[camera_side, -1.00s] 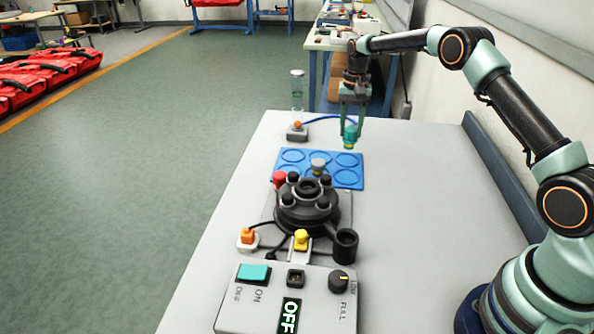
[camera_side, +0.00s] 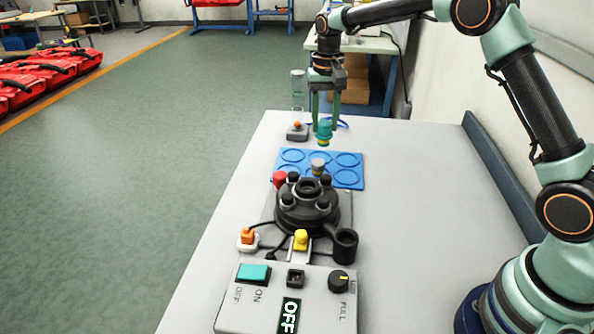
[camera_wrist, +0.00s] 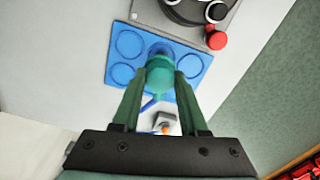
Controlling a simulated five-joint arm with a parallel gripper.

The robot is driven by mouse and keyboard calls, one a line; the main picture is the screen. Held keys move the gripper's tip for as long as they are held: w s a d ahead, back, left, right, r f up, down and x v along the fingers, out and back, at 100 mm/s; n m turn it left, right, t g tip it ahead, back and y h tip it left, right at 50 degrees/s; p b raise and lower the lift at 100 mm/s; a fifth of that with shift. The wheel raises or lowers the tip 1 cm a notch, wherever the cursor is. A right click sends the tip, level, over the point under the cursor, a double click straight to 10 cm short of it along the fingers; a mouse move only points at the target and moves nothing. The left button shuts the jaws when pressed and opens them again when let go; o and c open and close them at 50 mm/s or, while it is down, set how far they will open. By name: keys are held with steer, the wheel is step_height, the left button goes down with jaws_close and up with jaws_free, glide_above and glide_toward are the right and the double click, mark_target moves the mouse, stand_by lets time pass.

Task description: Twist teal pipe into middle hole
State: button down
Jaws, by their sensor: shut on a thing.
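The teal pipe (camera_side: 323,131) is a short teal piece with a yellowish lower end. My gripper (camera_side: 324,117) is shut on it and holds it upright in the air, near the back edge of the blue mat. In the wrist view the teal pipe (camera_wrist: 160,72) sits between the fingertips of my gripper (camera_wrist: 160,78), above the blue mat. The black round fixture (camera_side: 307,205) has a central hole in its top and several dark knobs around it. It stands nearer than the mat, apart from the pipe. The inside of the hole is dark.
The blue mat (camera_side: 346,177) has several round recesses; a grey piece (camera_side: 318,166) stands on it. A red knob (camera_side: 280,179) is beside the fixture. A clear cylinder (camera_side: 298,90) stands near a grey box with an orange button (camera_side: 297,132). A control panel (camera_side: 315,309) reads OFF.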

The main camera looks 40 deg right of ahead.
steer(key=s+a+r+n, duration=0.3)
steer(key=s+a+r, duration=0.2)
steer(key=s+a, duration=0.45)
step_height(320, 180, down, 6)
steer(key=w+a, duration=0.1)
steer(key=shift+w+a, duration=0.3)
steer(key=shift+f, duration=1.55)
stand_by(2.1)
jaws_free()
stand_by(0.4)
stand_by(0.3)
step_height(320, 180, up, 7)
stand_by(1.0)
